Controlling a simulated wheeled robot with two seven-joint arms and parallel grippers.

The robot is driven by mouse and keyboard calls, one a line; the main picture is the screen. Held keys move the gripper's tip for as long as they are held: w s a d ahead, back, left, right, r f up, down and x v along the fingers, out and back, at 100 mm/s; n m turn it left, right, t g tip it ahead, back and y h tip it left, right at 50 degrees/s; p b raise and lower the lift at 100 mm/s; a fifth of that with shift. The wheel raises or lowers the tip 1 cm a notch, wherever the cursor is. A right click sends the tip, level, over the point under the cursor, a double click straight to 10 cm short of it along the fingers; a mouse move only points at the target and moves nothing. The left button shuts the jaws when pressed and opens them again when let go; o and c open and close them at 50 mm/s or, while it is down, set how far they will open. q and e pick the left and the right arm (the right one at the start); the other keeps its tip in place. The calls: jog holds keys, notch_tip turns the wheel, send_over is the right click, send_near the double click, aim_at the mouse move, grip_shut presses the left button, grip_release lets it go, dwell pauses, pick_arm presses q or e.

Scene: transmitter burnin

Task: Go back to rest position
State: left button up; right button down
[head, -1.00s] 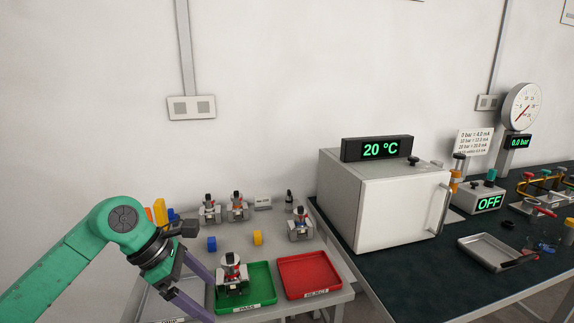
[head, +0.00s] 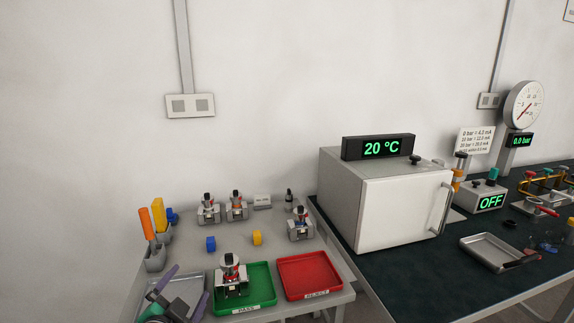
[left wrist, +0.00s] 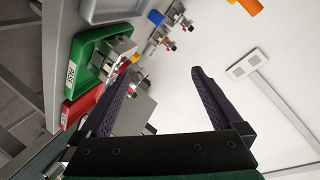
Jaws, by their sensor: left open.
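My left gripper (head: 178,294) is low at the left in the head view, over the grey tray at the table's front left. Its jaws are apart and nothing is between them; the left wrist view also shows the two open fingers (left wrist: 160,100). A transmitter (head: 231,274) stands upright in the green PASS tray (head: 262,296), to the right of the gripper and apart from it. The left wrist view shows that tray (left wrist: 85,50) tilted at the upper left. My right gripper is in neither view.
The red REJECT tray (head: 310,276) is empty. Several transmitters (head: 208,210) stand at the back of the table, near a blue block (head: 211,244) and a yellow block (head: 257,238). The closed oven (head: 400,207) reads 20 °C. A grey tray (head: 177,290) lies under my left gripper.

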pick_arm(q)
jog(key=s+a+f+n+g, duration=0.1)
jog(key=s+f+n+g, duration=0.8)
jog(key=s+f, duration=1)
jog(key=s+f+m+g+p, duration=0.1)
jog(key=s+f+g, duration=0.15)
jog(key=f, duration=0.95)
jog(key=s+f+m+g, duration=0.1)
jog(key=s+f+g, duration=0.15)
jog(key=f, duration=0.95)
jog(key=s+a+f, duration=0.1)
jog(key=s+f, duration=0.4)
jog(key=s, duration=0.2)
jog(key=s+a+f+p, duration=0.1)
jog(key=s+a+f, duration=0.1)
jog(key=s+f, duration=0.4)
jog(key=s, duration=0.2)
jog(key=shift+s+m+h, duration=0.3)
